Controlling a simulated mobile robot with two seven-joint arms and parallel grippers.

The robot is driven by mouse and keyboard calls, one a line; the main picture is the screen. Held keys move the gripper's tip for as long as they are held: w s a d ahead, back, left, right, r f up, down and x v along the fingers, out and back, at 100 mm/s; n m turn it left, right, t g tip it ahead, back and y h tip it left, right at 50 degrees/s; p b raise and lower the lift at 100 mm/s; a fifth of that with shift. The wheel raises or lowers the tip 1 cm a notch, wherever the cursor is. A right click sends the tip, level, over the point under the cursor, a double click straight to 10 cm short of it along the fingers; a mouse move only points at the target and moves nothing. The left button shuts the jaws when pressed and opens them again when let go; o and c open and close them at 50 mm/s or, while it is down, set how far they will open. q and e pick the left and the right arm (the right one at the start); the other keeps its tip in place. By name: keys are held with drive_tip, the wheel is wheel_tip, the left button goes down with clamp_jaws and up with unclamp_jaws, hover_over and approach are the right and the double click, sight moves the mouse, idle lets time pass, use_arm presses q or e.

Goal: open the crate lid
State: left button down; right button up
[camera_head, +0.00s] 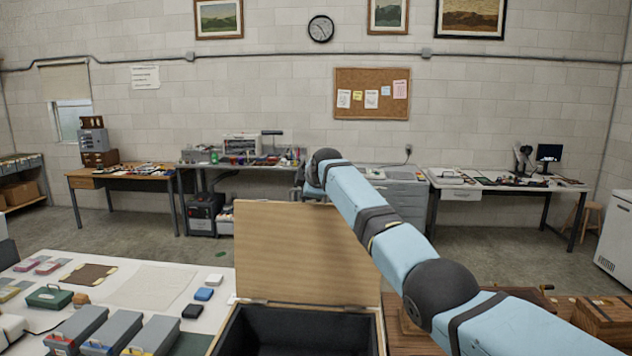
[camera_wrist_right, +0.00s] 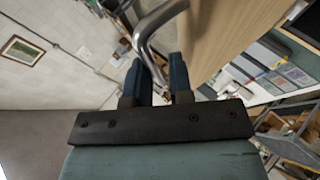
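The crate (camera_head: 378,325) stands open at the front centre of the head view, with a dark, empty-looking interior. Its wooden lid (camera_head: 300,255) stands roughly upright at the crate's back edge. The lid's board also shows in the right wrist view (camera_wrist_right: 215,35). My right arm reaches across the lid's right side to its top, and its gripper is hidden in the head view. In the right wrist view the right gripper (camera_wrist_right: 160,72) has its fingers close together around a bent metal handle (camera_wrist_right: 150,25) beside the lid. My left gripper is in neither view.
A white table (camera_head: 150,290) left of the crate holds grey boxes (camera_head: 110,330), a green case (camera_head: 50,296) and small coloured boxes. Wooden boxes (camera_head: 600,318) stand at the right. Workbenches line the back wall, with open floor before them.

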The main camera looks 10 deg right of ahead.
drive_tip(key=b+v, duration=0.4)
drive_tip(key=v, duration=0.9)
drive_tip(key=shift+f, duration=0.1)
